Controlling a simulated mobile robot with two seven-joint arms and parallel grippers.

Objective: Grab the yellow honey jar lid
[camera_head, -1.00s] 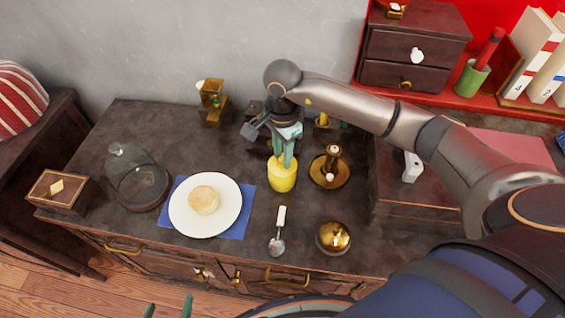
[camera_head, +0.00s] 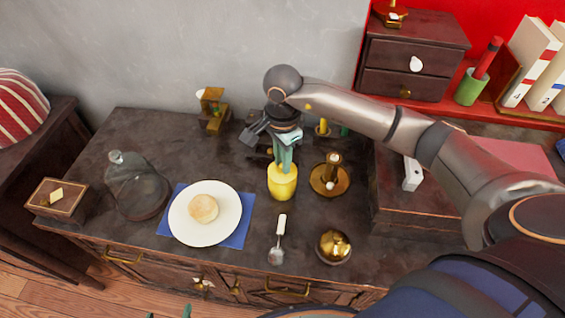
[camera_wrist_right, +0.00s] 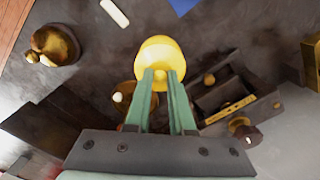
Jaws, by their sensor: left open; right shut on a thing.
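The yellow honey jar (camera_head: 282,186) stands upright on the dark cabinet top, right of the plate. My right gripper (camera_head: 284,166) points down onto the top of the jar. In the right wrist view, the green fingers of my right gripper (camera_wrist_right: 160,77) are on either side of the knob of the yellow lid (camera_wrist_right: 160,51), shut on it. The lid looks still seated on the jar; I cannot make out a gap. Only the green fingertips of my left gripper (camera_head: 168,314) show at the bottom edge of the head view, open and away from the jar.
A white plate (camera_head: 228,225) with a bun sits left of the jar on a blue napkin. A glass dome (camera_head: 135,190) is at left. A wooden box (camera_head: 400,215) is at right.

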